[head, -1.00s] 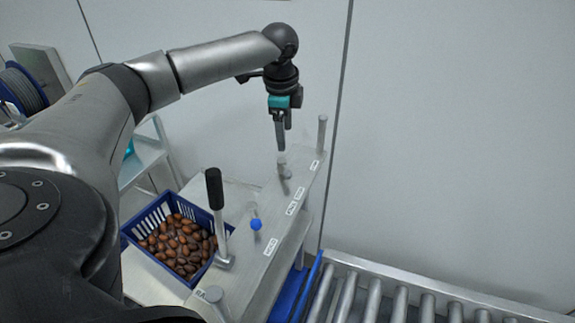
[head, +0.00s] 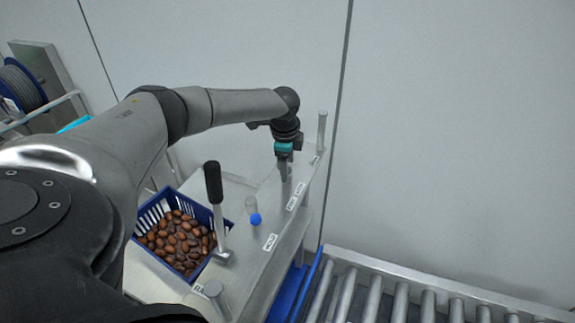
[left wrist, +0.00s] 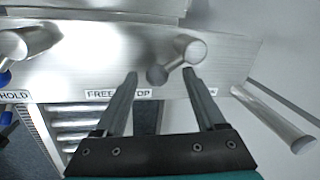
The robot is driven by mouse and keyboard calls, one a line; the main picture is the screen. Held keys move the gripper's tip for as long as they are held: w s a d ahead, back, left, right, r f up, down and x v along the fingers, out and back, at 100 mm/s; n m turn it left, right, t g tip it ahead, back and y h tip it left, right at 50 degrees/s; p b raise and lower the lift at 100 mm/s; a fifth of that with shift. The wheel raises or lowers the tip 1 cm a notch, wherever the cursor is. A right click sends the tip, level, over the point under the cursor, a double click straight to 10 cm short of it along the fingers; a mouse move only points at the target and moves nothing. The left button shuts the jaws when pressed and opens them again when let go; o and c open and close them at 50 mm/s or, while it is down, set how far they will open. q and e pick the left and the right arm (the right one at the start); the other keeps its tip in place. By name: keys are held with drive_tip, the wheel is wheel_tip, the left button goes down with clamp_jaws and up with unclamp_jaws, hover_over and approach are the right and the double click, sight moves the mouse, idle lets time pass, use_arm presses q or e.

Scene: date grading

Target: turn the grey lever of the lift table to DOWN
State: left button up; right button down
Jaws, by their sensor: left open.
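The grey lever (left wrist: 184,60), a short metal cylinder, stands on the lift table's metal top plate (left wrist: 85,55), between and just beyond the fingertips of my left gripper (left wrist: 160,74) in the left wrist view. The fingers are apart, and I cannot tell whether either one touches it. In the head view my left gripper (head: 285,178) points down over the plate and hides most of the lever. Labels lie along the plate's edge; FREE and a word ending in OP are partly legible, and another is mostly covered by a finger. My right gripper is not seen.
A black-handled lever (head: 214,190) and a blue-tipped lever (head: 255,219) stand nearer on the plate. A metal post (head: 322,130) rises at the far end. A blue crate of dates (head: 143,222) sits left, a roller conveyor (head: 372,300) right. The wall is close behind.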

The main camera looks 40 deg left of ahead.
use_arm(q)
drive_tip(key=shift+c, duration=0.4)
clamp_jaws()
drive_tip(key=shift+a, duration=0.1)
